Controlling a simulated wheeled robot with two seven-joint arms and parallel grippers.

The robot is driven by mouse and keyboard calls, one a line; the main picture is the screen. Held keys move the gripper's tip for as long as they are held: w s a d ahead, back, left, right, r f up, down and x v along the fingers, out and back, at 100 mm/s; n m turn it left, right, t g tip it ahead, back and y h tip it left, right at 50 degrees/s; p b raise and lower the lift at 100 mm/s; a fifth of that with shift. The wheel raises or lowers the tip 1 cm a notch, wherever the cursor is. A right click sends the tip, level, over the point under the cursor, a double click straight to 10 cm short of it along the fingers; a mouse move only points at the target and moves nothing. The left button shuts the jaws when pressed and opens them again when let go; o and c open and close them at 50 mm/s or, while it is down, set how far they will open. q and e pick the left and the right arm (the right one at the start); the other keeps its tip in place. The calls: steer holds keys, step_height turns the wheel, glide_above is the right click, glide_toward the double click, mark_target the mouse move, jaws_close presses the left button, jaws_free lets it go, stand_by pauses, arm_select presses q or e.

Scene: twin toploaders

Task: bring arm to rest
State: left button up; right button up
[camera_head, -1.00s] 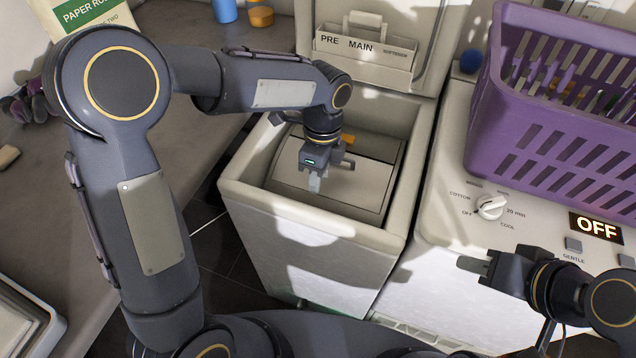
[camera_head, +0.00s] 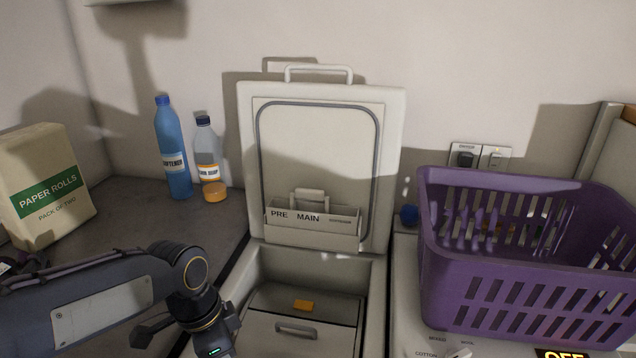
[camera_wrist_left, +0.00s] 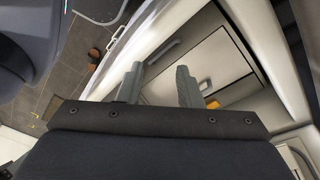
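My left arm comes in from the left in the head view, its wrist low over the left rim of the open toploader (camera_head: 372,290). The left gripper's fingertips are cut off by the bottom edge there. In the left wrist view the left gripper (camera_wrist_left: 160,88) shows two fingers apart with nothing between them. The toploader's inner flap (camera_head: 300,325) with a handle and an orange latch (camera_head: 303,304) lies shut below; it also shows in the wrist view. My right arm is not in view.
The raised lid (camera_head: 318,150) stands against the wall with a drawer marked PRE and MAIN. A purple basket (camera_head: 535,285) sits on the machine at right. A blue bottle (camera_head: 172,150), a clear bottle (camera_head: 208,160) and paper rolls (camera_head: 45,190) stand on the left counter.

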arm_select(q)
steer(key=s+a+r+n+t+h+p, duration=0.1)
steer(key=s+a+r+n+t, duration=0.1)
steer(key=s+n, duration=0.4)
steer(key=s+a+r+n+t+p, duration=0.2)
steer(key=s+a+r+n+t, duration=0.1)
steer(key=s+n, duration=0.4)
steer(key=shift+n+h, duration=0.4)
steer(key=shift+n, duration=0.2)
